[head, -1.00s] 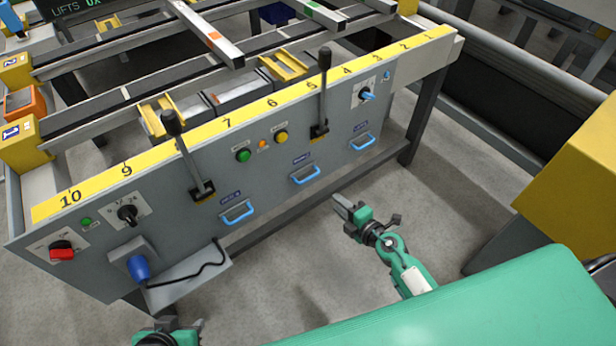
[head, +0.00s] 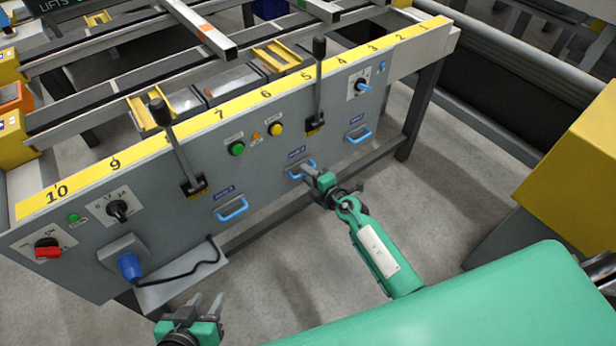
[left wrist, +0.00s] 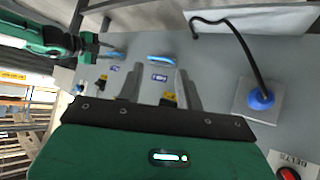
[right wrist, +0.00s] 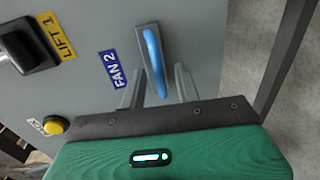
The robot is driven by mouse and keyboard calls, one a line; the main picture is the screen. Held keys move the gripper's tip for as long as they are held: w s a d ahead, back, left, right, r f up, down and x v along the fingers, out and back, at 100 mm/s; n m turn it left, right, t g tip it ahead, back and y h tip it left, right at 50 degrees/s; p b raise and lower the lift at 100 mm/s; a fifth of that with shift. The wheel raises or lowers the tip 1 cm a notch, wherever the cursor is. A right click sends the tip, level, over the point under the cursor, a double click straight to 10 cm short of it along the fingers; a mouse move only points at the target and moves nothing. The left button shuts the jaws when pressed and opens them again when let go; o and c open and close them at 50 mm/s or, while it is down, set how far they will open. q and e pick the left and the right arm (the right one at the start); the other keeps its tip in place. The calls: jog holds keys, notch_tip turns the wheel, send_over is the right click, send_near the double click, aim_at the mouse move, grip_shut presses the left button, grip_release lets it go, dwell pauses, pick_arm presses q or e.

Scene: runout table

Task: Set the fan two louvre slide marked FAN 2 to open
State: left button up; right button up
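The FAN 2 slide is the middle one of three blue handles on the grey panel; its handle (head: 293,175) has its label (head: 296,153) above it. In the right wrist view the blue handle (right wrist: 155,60) sits in a grey plate beside the blue FAN 2 label (right wrist: 112,70). My right gripper (head: 308,170) is at this handle. Its fingers (right wrist: 160,88) are open, one on either side of the handle's near end, with gaps visible. My left gripper (head: 207,306) is open and empty, low in front of the panel; its fingers (left wrist: 162,85) show apart.
Similar blue handles stand left (head: 232,208) and right (head: 358,134). Two black levers (head: 175,140) (head: 319,85) rise from the panel. A blue plug (head: 130,266) with a black cable is at lower left. A yellow block (head: 570,160) stands at right. The floor between is clear.

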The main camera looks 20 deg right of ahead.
pick_arm(q)
jog(key=shift+d, duration=0.15)
pick_arm(e)
jog(key=shift+w+a, duration=0.1)
jog(key=shift+w, duration=0.1)
